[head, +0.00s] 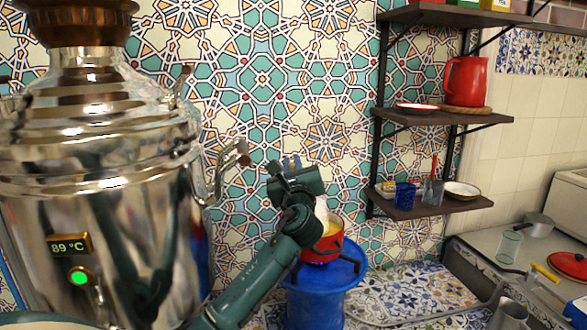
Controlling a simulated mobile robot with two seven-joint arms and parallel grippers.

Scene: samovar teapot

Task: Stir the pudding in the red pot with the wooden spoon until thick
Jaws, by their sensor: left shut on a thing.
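The red pot (328,246) stands on a blue round stand (318,302) low in the middle of the head view. Some yellow pudding (333,228) shows inside its rim. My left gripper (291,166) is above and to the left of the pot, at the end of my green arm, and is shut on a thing. Its hand and wrist hide what it holds, so I cannot make out the wooden spoon. My wrist also covers the left part of the pot. My right gripper is out of view.
A large shiny samovar (95,200) fills the left side, its curved handle (222,175) pointing toward my arm. Wall shelves (432,118) hold a red jug (465,82) and cups. A counter at right carries a grey pot (538,225) and a red lid (570,264).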

